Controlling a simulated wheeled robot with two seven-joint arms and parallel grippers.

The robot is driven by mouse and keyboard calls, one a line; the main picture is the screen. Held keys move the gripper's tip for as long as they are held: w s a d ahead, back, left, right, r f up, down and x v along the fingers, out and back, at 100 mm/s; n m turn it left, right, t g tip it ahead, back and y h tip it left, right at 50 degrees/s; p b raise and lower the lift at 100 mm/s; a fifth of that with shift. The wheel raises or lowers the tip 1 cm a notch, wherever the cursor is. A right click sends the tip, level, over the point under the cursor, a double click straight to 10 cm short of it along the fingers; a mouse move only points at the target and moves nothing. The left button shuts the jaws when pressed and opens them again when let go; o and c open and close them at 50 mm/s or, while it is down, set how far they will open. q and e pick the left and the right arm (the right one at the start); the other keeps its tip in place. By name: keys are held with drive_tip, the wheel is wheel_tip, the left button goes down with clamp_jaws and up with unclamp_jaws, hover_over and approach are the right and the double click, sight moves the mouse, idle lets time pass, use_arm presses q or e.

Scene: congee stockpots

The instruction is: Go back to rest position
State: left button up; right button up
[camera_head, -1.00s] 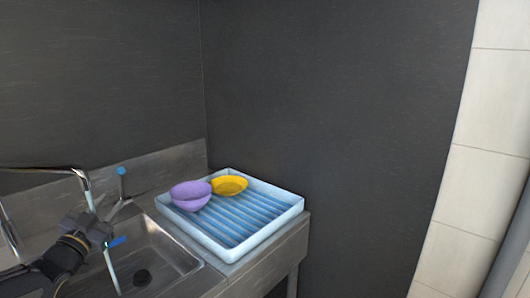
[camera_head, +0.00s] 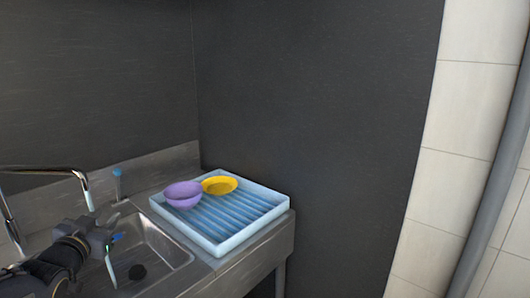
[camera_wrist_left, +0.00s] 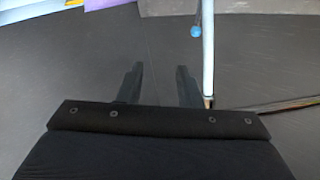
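My left gripper (camera_head: 112,226) is over the sink (camera_head: 160,252), just right of the tap (camera_head: 60,169). In the left wrist view its two fingers (camera_wrist_left: 159,82) are apart with nothing between them, so it is open and empty. My right gripper is not in view.
A light blue ribbed tray (camera_head: 277,196) stands on the counter right of the sink. Purple bowls (camera_head: 183,190) and a yellow bowl (camera_head: 220,185) sit in it. A pale stream (camera_head: 110,270), apparently water, shows below the gripper. A blue-topped lever (camera_head: 117,172) stands behind.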

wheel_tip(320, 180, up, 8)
drive_tip(key=p, duration=0.7)
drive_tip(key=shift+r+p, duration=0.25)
drive_tip(key=shift+p, duration=0.15)
use_arm(q)
drive_tip(key=s+d+f+n+g+h, duration=0.1)
drive_tip(key=s+d+g, duration=0.3)
drive_tip(key=s, duration=0.6)
drive_tip(key=s+d+f+n+g+h, duration=0.1)
drive_tip(key=s+d+f+g, duration=0.2)
drive_tip(key=s+d, duration=0.4)
drive_tip(key=s+d+f+n+g+h, duration=0.1)
drive_tip(key=s+d+g, duration=0.3)
drive_tip(key=s, duration=1)
drive_tip(key=shift+s+d+f+n+g+h, duration=0.35)
drive_tip(key=shift+d+n+h, duration=0.25)
drive_tip(key=shift+d, duration=0.5)
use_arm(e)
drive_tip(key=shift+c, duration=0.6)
